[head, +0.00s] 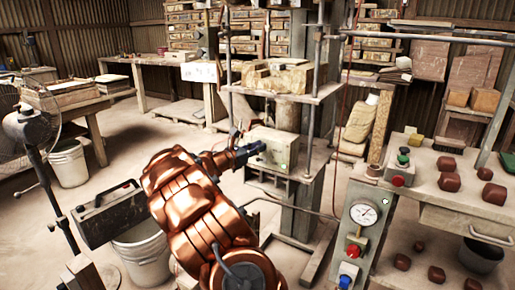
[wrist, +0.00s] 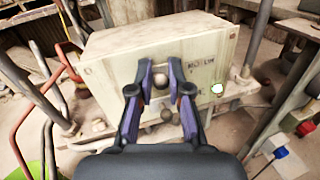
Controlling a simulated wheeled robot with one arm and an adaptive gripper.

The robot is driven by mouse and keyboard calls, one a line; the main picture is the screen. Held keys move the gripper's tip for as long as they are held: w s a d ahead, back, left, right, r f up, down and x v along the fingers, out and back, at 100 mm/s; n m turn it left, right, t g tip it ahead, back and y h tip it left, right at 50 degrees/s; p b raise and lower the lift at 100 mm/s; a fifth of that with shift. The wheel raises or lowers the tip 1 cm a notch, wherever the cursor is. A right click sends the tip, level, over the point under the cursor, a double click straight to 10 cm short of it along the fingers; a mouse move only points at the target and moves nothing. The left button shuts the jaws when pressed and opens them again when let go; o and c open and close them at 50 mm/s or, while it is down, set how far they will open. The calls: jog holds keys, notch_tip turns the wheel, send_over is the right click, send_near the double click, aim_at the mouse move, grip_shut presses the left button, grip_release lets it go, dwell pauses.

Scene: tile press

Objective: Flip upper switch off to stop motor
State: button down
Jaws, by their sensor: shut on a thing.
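A cream switch box (head: 285,140) stands on the press shelf in the head view. It fills the middle of the wrist view (wrist: 110,65), with faint lettering on its front. My gripper (head: 257,148) reaches its front face from the left. In the wrist view my gripper (wrist: 161,74) has its purple fingers on both sides of the upper switch (wrist: 160,81), a small rounded knob, and is shut on it. A second knob, the lower switch (wrist: 167,115), shows below, between the finger bases. A lit green-white lamp (wrist: 217,88) is on the box's right side.
Metal posts (head: 334,95) and a red hose (wrist: 30,125) stand close around the box. A white bucket (head: 143,250) stands at lower left.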

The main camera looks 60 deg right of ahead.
jog(key=shift+f+b, duration=0.2)
jog(key=shift+b, duration=0.15)
jog(key=h+b, duration=0.1)
jog(key=f+g+h+b, duration=0.1)
jog(key=b, duration=0.1)
jog(key=shift+s+a+f+m+h, duration=0.1)
jog(key=shift+f+m+h, duration=0.05)
jog(key=shift+m+h, duration=0.25)
jog(key=h+b, duration=0.1)
jog(key=m+g+h, duration=0.1)
jog(key=shift+f+h+b, duration=0.3)
jog(key=shift+f+b, duration=0.05)
jog(key=shift+f, duration=0.05)
jog(key=shift+m+g+h, duration=0.3)
jog(key=shift+h, duration=0.1)
jog(key=c, duration=1.1)
grip_release()
jog(key=shift+a, duration=0.1)
